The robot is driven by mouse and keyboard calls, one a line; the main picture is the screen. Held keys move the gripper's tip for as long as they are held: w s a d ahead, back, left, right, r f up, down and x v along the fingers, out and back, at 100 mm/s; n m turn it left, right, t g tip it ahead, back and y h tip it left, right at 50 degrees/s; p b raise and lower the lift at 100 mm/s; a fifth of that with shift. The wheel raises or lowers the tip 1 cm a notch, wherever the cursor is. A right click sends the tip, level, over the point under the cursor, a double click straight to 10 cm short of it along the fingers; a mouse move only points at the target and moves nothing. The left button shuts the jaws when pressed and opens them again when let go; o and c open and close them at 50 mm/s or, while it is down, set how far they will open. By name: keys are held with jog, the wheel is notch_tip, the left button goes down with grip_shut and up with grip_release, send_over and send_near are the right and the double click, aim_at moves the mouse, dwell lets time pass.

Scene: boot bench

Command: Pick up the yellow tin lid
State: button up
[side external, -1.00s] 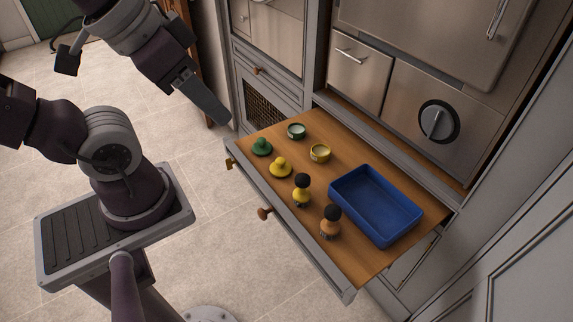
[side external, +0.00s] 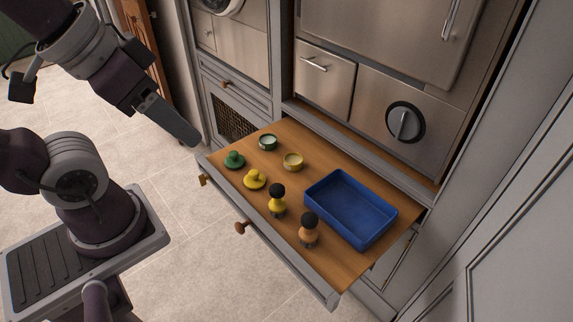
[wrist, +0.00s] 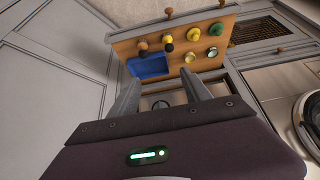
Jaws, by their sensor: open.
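The yellow tin lid (side external: 254,180), a flat disc with a knob on top, lies on the wooden drawer board, between the green lid (side external: 234,160) and a yellow brush-like item with a black top (side external: 277,202). In the wrist view the yellow lid (wrist: 195,34) is in the far row, beyond the fingers. My gripper (side external: 196,141) is above the drawer's left corner, up and left of the lid, apart from it. In the wrist view its fingers (wrist: 160,76) stand apart with nothing held between them.
A yellow tin (side external: 293,162) and a green tin (side external: 268,142) stand behind the lids. An orange item with a black top (side external: 309,232) stands near the front. An empty blue tray (side external: 350,236) fills the right part. Cabinet fronts rise behind the drawer.

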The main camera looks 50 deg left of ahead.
jog(key=o, duration=0.5)
jog(key=shift+o, duration=0.2)
jog(key=m+g, duration=0.5)
jog(key=m, duration=1.5)
send_over(254, 173)
jog(key=f, duration=2.9)
jog(key=shift+w+a, duration=0.3)
jog(key=shift+w, duration=0.1)
jog(key=shift+m+g, duration=0.3)
jog(key=shift+m, duration=0.5)
jog(key=f, duration=1)
jog(key=shift+s+d+f, duration=0.15)
jog(key=shift+s+d, duration=0.1)
jog(key=shift+s, duration=0.05)
